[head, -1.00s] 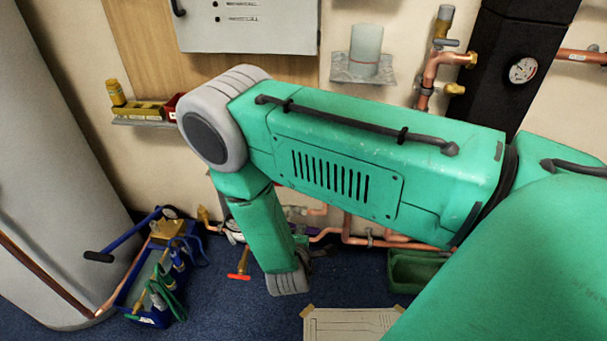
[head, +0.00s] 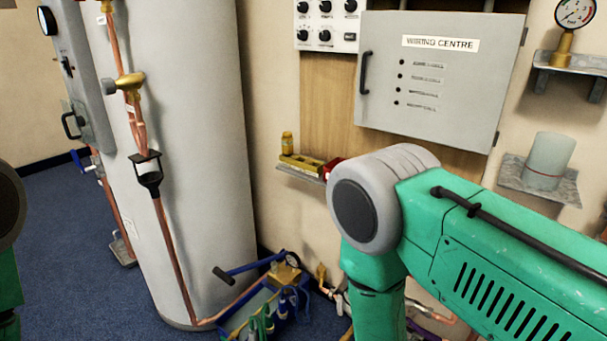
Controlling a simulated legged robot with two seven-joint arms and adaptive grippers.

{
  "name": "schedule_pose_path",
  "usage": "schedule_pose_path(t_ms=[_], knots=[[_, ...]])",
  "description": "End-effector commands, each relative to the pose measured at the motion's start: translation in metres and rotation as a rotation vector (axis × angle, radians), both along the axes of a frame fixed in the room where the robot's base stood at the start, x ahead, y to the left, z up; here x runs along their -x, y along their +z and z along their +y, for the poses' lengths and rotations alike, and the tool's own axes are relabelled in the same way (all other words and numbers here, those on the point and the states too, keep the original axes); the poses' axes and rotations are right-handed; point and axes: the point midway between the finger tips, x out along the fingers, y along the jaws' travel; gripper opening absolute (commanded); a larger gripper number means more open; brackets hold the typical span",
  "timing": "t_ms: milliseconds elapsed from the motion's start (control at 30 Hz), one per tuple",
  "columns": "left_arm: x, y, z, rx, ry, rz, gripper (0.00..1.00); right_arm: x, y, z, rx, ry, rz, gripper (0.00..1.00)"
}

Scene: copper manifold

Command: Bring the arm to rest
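My green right arm comes in from the right in the head view, with its grey elbow joint near the middle and its forearm hanging down out of the bottom edge. The gripper on it is out of the frame. A small dark and green part of my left arm shows at the left edge. My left gripper is not in the frame either.
A tall grey cylinder (head: 195,150) with copper pipes stands left of centre. A blue tool tote (head: 255,318) sits on the floor beside it.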

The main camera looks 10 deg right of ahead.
Motion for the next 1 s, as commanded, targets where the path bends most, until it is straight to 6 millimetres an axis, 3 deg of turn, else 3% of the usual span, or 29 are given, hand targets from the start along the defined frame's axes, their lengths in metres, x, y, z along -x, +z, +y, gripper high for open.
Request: schedule_pose_path(t_ms=[167,367,500,600,733,1000], knots=[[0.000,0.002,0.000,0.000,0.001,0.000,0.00,0.021,-0.010,-0.004,-0.175,-0.034,0.010,0.37],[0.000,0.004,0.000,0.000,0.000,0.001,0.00,0.096,-0.025,0.007,-0.589,-0.225,0.113,0.37],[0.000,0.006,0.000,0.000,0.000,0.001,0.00,0.154,-0.021,0.024,-0.800,-0.407,0.222,0.37],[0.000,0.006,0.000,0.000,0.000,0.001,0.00,0.183,-0.014,0.034,-0.883,-0.506,0.283,0.37],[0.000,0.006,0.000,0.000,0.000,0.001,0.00,0.199,-0.010,0.040,-0.925,-0.565,0.318,0.37],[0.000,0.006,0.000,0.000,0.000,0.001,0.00,0.199,-0.010,0.040,-0.925,-0.565,0.318,0.37]])
